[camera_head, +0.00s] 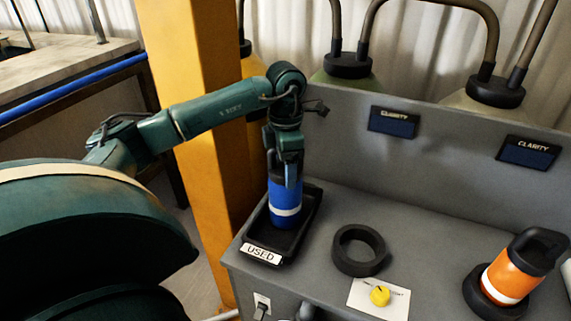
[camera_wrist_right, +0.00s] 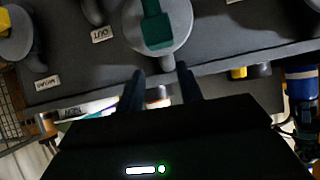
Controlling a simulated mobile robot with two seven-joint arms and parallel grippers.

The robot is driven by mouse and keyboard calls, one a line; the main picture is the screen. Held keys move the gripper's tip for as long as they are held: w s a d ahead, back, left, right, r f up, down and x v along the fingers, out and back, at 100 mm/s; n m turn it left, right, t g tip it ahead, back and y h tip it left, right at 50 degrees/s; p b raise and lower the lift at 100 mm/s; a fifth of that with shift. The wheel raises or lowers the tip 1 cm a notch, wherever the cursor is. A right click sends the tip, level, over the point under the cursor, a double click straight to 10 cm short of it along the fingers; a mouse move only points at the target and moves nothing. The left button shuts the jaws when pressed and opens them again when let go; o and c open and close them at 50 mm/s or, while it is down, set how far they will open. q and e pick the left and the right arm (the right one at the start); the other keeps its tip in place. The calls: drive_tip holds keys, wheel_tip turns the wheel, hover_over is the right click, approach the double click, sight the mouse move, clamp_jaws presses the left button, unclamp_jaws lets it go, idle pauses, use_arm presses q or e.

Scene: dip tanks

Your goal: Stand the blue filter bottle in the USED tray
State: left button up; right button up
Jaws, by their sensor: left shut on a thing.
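The blue filter bottle (camera_head: 284,193) has a white band near its base and is upright over the black USED tray (camera_head: 311,213). My left gripper (camera_head: 287,172) is shut on its upper part from above, hiding the top. The bottle's lower end lies within the tray's outline. I cannot tell whether it touches the tray floor. A white USED label (camera_head: 262,253) is on the tray's front. My right gripper (camera_wrist_right: 162,82) shows in the right wrist view, its two fingers apart with nothing clearly held between them.
An empty black ring (camera_head: 358,250) lies right of the tray. An orange bottle (camera_head: 512,274) stands in another ring at the right. A yellow column (camera_head: 203,120) rises close behind the left arm.

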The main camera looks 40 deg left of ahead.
drive_tip(key=shift+f, duration=0.1)
use_arm(q)
drive_tip(key=shift+f, duration=0.2)
drive_tip(key=o, duration=1.8)
drive_tip(key=shift+o, duration=0.2)
wheel_tip(320, 180, up, 12)
drive_tip(key=shift+f, duration=0.2)
drive_tip(key=shift+r+p, duration=0.25)
drive_tip(key=shift+p, duration=0.05)
drive_tip(key=shift+r, duration=0.1)
use_arm(e)
drive_tip(key=shift+s+d+f, duration=0.15)
